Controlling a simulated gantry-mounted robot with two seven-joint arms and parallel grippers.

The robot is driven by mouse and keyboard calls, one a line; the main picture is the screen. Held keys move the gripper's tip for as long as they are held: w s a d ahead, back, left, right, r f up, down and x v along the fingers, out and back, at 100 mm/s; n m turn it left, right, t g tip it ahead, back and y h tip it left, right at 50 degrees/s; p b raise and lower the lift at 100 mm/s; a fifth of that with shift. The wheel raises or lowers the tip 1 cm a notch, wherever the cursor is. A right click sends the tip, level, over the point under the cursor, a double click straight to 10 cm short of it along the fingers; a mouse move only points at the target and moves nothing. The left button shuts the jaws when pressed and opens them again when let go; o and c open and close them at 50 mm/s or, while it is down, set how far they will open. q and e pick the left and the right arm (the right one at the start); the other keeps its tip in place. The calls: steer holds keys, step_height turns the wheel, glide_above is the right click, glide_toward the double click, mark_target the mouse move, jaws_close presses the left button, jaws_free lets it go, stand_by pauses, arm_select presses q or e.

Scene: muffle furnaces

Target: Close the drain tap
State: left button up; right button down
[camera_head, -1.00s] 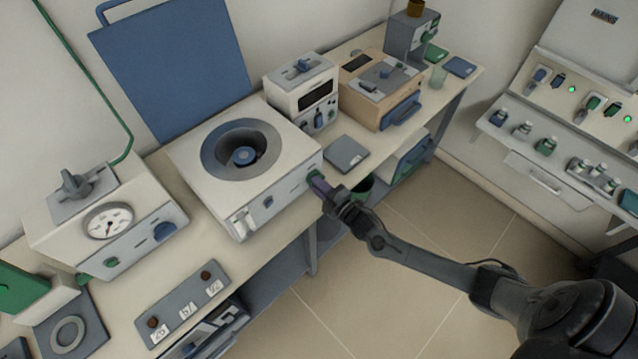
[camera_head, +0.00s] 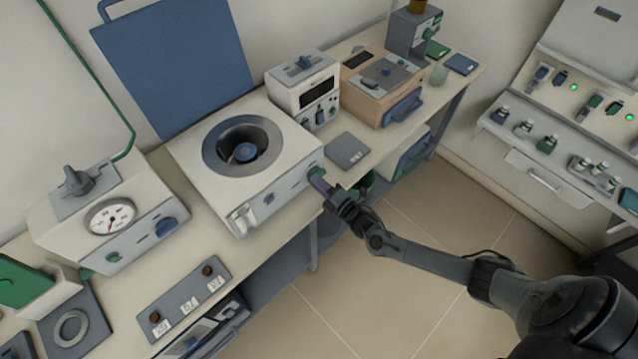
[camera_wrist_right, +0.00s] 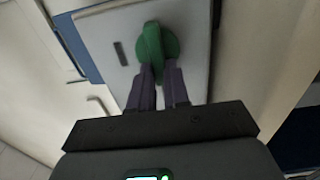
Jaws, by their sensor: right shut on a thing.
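The drain tap is a green knob on the grey front panel of a white centrifuge-like unit (camera_head: 180,158) with a round open bowl. The green tap (camera_wrist_right: 154,42) shows clearly in the right wrist view, its raised grip upright in the picture. My right gripper (camera_head: 320,183) reaches the right end of that panel. In the right wrist view its two purple-grey fingers (camera_wrist_right: 158,78) are shut on the lower part of the green grip. In the head view the fingers partly hide the tap. My left gripper is not in view.
A white gauge unit (camera_head: 60,225) stands on the left of the bench. A white box with a dark display (camera_head: 318,97) and a tan box (camera_head: 372,108) stand beyond the unit. A flat grey pad (camera_head: 348,150) lies near the gripper. Open floor (camera_head: 400,270) lies in front.

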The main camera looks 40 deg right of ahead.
steer(key=c, duration=1.1)
jaws_free()
steer(key=shift+s, duration=0.1)
steer(key=s, duration=1)
steer(key=shift+s+d+p, duration=0.3)
steer(key=shift+d+p, duration=0.1)
